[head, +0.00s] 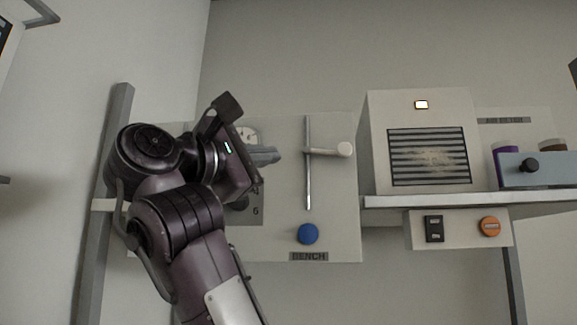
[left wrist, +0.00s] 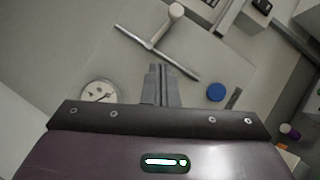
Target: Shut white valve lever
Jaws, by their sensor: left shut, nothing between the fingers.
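The white valve lever (head: 331,151) is on the bench panel and sticks out to the right from a thin upright metal pipe (head: 307,185), roughly crosswise to it. The lever also shows at the top of the left wrist view (left wrist: 170,22), with its round end away from the pipe. My left gripper (head: 277,154) is just left of the pipe at about the lever's height. Its fingers are together and empty, pointing at the pipe in the left wrist view (left wrist: 160,70). They look apart from the lever. My right gripper is not in view.
A blue knob (head: 308,234) sits below the pipe, above a BENCH label. A round gauge (head: 247,134) is partly behind my left gripper. A white box with a slatted front (head: 420,140) stands on a shelf (head: 400,201) at right. An orange button (head: 490,227) is below it.

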